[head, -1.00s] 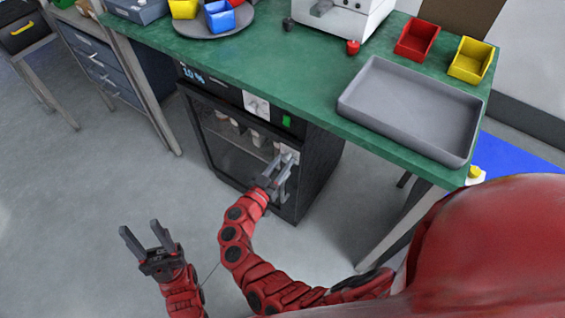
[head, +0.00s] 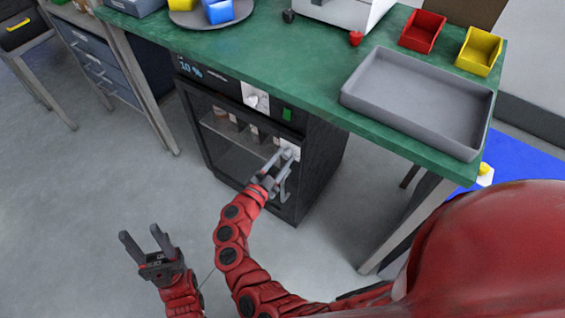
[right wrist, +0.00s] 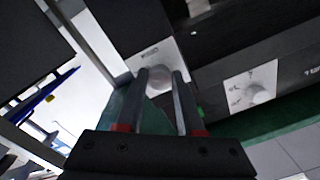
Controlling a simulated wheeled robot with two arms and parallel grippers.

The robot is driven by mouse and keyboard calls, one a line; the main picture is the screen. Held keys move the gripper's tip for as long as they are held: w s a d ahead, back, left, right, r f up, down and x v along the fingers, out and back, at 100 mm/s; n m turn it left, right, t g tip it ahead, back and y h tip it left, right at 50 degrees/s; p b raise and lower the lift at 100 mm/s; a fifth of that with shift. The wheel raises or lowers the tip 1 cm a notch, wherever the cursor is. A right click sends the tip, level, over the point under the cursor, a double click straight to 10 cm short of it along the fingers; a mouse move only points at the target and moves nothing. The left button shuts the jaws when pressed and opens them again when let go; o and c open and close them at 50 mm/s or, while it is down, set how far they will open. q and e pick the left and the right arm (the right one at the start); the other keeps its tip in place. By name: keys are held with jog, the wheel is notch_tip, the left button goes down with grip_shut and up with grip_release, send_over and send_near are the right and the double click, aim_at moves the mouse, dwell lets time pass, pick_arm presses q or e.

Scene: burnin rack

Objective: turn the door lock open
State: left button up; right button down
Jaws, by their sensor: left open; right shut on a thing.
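The door lock is a round grey knob (right wrist: 158,80) on a pale plate (head: 292,145) at the upper right of the black cabinet's door (head: 228,152). My right gripper (head: 286,157) reaches up to the lock. In the right wrist view its two fingers (right wrist: 163,76) stand on either side of the knob and are shut on it. The fingers hide part of the knob, and its turn angle cannot be told. The door looks closed. My left gripper (head: 139,235) is open and empty over the floor at the lower left.
The cabinet (head: 322,160) stands under a green bench (head: 270,60). A dial (head: 255,98) and a green switch (head: 287,114) are above the door. A grey tray (head: 370,103) lies on the bench, whose leg (head: 405,230) stands at right. Floor before the cabinet is clear.

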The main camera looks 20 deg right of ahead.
jog(key=m+b, duration=0.1)
jog(key=m, duration=0.1)
jog(key=m+b, duration=0.1)
jog(key=b, duration=0.1)
jog(key=shift+f+m, duration=0.3)
jog(key=shift+m, duration=0.1)
jog(key=m+b, duration=0.2)
jog(key=shift+m, duration=0.4)
jog(key=shift+r+m+b, duration=0.15)
jog(key=shift+m+b, duration=0.85)
jog(key=shift+b, duration=0.05)
jog(key=shift+r+m+b, duration=0.15)
jog(key=shift+m+b, duration=0.4)
jog(key=shift+m, duration=0.25)
jog(key=c, duration=0.5)
grip_release()
jog(key=shift+a, duration=0.1)
